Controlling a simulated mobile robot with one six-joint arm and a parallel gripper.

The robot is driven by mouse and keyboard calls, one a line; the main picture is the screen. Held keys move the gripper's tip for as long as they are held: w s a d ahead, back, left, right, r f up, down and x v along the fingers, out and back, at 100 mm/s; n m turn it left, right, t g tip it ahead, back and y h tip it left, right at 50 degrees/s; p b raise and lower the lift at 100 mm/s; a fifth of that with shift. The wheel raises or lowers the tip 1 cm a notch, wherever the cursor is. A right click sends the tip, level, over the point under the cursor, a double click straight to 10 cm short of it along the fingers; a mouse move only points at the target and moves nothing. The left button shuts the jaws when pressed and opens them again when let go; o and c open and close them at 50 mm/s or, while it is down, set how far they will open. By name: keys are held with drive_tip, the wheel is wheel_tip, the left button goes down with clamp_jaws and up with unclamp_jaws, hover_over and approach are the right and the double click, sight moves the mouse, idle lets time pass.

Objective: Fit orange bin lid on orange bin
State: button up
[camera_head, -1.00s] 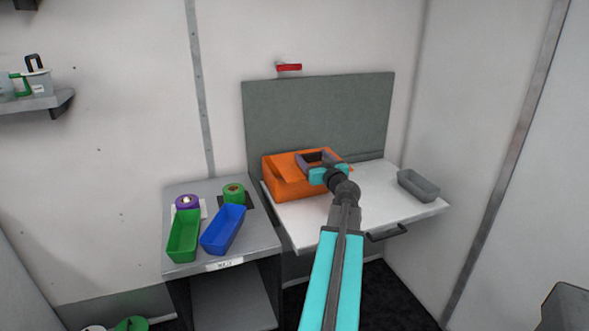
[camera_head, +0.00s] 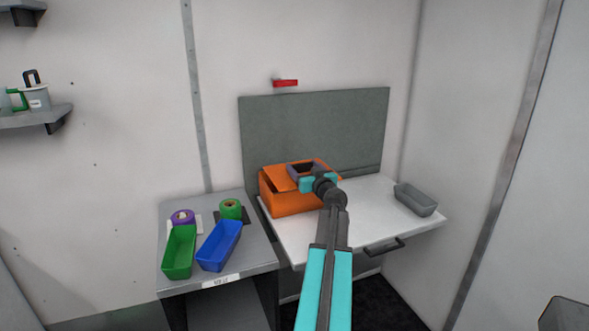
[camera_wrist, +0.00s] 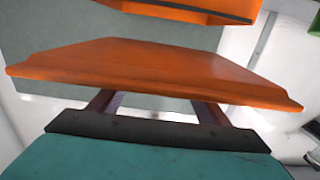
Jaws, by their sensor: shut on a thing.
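The orange bin (camera_head: 292,205) stands on the white fold-down table, near its back left. My gripper (camera_head: 305,170) is shut on the orange bin lid (camera_head: 281,174), which is above the bin and overlaps it in the head view. A dark gap shows below the lid's left part, so it looks raised or tilted there. In the wrist view the lid (camera_wrist: 160,68) spans the picture in front of my fingers (camera_wrist: 155,108). Part of the bin (camera_wrist: 195,10) shows beyond it at the top, apart from the lid in that view. My arm hides the lid's right part.
A grey tray (camera_head: 416,199) lies on the table's right side; the white tabletop (camera_head: 372,215) is bare between. A grey panel (camera_head: 315,125) stands behind. A side table at left holds a green bin (camera_head: 179,252), a blue bin (camera_head: 219,246) and tape rolls (camera_head: 231,209).

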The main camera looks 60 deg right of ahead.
drive_tip(key=shift+f+x, duration=0.2)
drive_tip(key=shift+x, duration=2.05)
drive_tip(key=shift+f+x, duration=0.2)
drive_tip(key=shift+x, duration=2.05)
drive_tip(key=shift+d, duration=0.1)
drive_tip(key=shift+w+d, duration=0.35)
drive_tip(key=shift+w, duration=0.05)
wheel_tip(320, 180, down, 4)
drive_tip(key=shift+w+r+b, duration=0.1)
drive_tip(key=shift+r+b, duration=0.1)
drive_tip(key=shift+b, duration=0.45)
drive_tip(key=shift+f+p, duration=0.35)
drive_tip(key=shift+f, duration=0.25)
drive_tip(key=o, duration=1.1)
drive_tip(key=shift+r, duration=0.15)
